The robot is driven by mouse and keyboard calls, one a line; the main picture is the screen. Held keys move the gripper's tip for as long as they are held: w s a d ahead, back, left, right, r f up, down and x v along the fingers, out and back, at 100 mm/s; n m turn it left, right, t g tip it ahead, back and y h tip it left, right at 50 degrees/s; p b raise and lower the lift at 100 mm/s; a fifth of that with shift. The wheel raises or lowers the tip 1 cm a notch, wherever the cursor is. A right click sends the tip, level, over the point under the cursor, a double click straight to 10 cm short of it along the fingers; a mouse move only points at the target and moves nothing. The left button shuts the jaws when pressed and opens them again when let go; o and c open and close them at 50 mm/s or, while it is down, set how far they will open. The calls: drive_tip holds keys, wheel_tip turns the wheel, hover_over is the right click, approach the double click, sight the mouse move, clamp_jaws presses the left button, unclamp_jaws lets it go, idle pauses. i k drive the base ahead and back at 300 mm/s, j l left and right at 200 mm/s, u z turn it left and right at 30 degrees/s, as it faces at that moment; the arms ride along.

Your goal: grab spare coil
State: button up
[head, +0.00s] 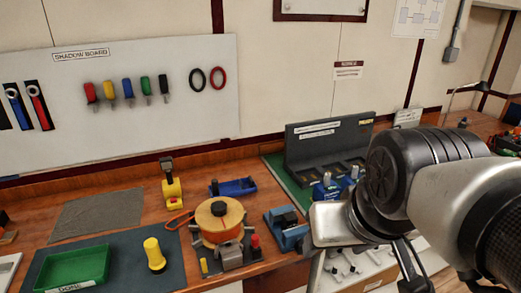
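A round orange-yellow coil (217,223) with a dark centre sits on a grey metal fixture (232,254) on the workbench, left of centre; it is the only coil-like thing I can make out. I cannot tell whether it is the spare one. My arm enters from the right. The dark fingers of my gripper (412,268) point down at the lower right, well to the right of the coil and apart from it. The fingertips run out of the bottom of the picture, so their opening is unclear.
A green bin (73,267) and a yellow-handled tool (154,254) lie on a dark mat at left. A blue tray (233,187) stands behind the coil, and a blue vise-like device (287,228) stands right of it. A dark rack (325,145) stands behind my arm.

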sight(290, 220)
drive_tip(key=i+z, duration=0.1)
drive_tip(key=z, duration=0.25)
drive_tip(key=i+z, duration=0.15)
drive_tip(key=z, duration=0.2)
drive_tip(key=i+j+z, duration=0.1)
drive_tip(key=z, duration=0.25)
